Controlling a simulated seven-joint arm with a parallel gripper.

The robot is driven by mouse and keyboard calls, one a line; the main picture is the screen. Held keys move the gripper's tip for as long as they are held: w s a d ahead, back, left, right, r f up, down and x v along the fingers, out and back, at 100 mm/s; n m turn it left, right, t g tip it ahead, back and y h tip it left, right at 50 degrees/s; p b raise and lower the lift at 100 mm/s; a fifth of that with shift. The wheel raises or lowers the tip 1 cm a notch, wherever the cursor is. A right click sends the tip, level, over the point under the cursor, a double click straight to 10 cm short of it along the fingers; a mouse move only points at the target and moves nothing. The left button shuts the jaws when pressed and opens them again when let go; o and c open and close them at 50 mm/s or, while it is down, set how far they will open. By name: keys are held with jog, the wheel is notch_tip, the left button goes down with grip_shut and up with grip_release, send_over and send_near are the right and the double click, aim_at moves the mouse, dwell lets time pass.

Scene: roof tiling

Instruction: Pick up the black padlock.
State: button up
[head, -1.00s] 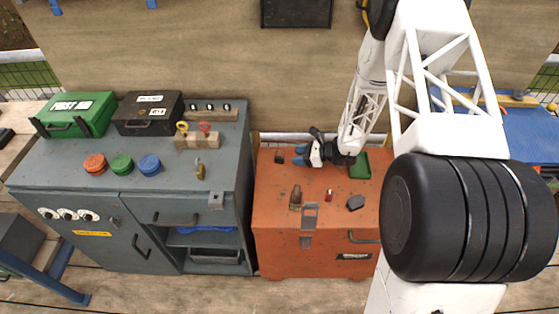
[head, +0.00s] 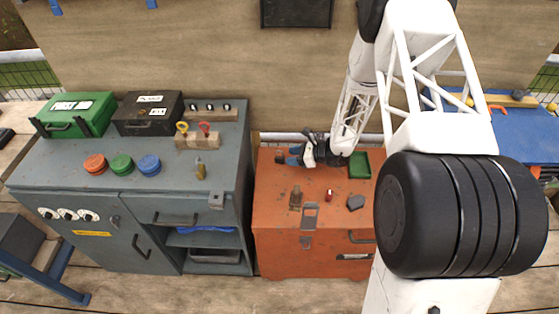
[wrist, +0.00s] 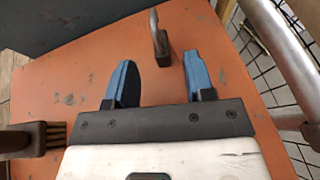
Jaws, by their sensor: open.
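The black padlock (head: 279,158) is a small dark shape near the back left of the orange chest top (head: 273,210). In the wrist view the padlock (wrist: 161,44) shows a grey shackle and a dark body, just ahead of the gap between my fingertips. My gripper (head: 288,156) is open, its two blue fingers pointing left toward the padlock. In the wrist view the gripper (wrist: 158,65) is empty, with the fingers on either side of the padlock's line. I cannot tell its exact height above the chest.
A brown brush (wrist: 28,140) is left in the wrist view. A green tray (head: 359,166), a small red item (head: 330,195) and a dark grey lump (head: 355,202) share the chest top. A grey cabinet (head: 60,172) with a brass padlock (head: 200,172) stands left. A metal rail (wrist: 287,52) runs behind.

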aim_at(283, 158)
jog(key=shift+x, duration=2.6)
jog(key=shift+f, duration=0.1)
grip_shut()
